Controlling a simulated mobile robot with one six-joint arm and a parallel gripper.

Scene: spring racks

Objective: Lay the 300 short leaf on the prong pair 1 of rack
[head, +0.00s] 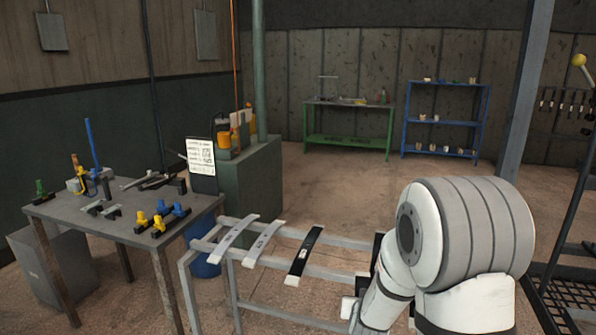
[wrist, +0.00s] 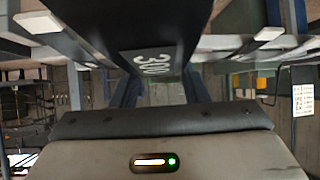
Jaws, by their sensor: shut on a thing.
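In the wrist view a dark leaf (wrist: 150,30) with a grey label reading 300 runs away from my gripper (wrist: 157,92). My gripper is shut on this leaf, with blue-grey fingers on both sides of it. Pale-tipped bars of a metal rack (wrist: 225,42) lie left and right of the leaf; I cannot tell whether the leaf touches them. In the head view the rack (head: 340,272) has long grey rails. My arm hides its right end and my gripper. The prong pair numbers are not readable.
Across the rails lie two pale leaves (head: 233,232) (head: 262,243) and a black leaf (head: 304,253). A grey table (head: 110,222) with coloured fittings stands at left. A green bench (head: 345,140) and blue shelf (head: 445,118) stand at the back, with open floor before them.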

